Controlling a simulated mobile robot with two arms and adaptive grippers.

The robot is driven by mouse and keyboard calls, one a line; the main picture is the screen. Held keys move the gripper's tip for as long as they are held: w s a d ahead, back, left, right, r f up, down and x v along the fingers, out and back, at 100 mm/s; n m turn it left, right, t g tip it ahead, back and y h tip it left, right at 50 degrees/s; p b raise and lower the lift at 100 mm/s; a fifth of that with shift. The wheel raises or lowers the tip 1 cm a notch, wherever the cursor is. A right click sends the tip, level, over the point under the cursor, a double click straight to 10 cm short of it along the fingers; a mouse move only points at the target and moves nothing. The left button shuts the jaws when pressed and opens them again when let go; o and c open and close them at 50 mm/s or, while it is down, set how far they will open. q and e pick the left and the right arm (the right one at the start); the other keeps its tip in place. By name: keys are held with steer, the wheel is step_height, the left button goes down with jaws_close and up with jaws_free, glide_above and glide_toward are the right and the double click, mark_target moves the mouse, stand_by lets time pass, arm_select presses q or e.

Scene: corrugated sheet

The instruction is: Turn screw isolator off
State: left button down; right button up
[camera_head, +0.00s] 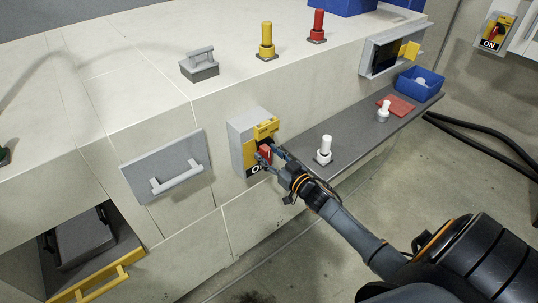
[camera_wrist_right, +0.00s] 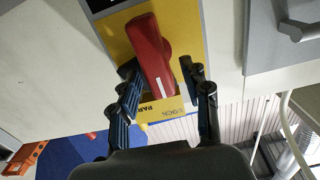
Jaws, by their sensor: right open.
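The screw isolator (camera_head: 241,148) is a grey box with a yellow front on the cabinet's front face. Its red handle (camera_head: 265,152) stands out from the front, and part of a black label reading "ON" shows below it. My right gripper (camera_head: 270,155) is at the handle. In the right wrist view, the red handle (camera_wrist_right: 150,50) with a white mark lies between the two fingers of my right gripper (camera_wrist_right: 162,86). The fingers are apart, with a visible gap on the right side. Contact on the left side is unclear. My left gripper is not in view.
A grey shelf (camera_head: 345,148) with white knobs (camera_head: 324,150) runs right of the isolator. A drawer front with a light handle (camera_head: 177,180) is to its left. Yellow (camera_head: 267,40) and red (camera_head: 317,25) knobs stand on top. Another isolator (camera_head: 494,30) hangs at far right.

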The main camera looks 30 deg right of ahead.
steer(key=shift+c, duration=0.4)
jaws_close()
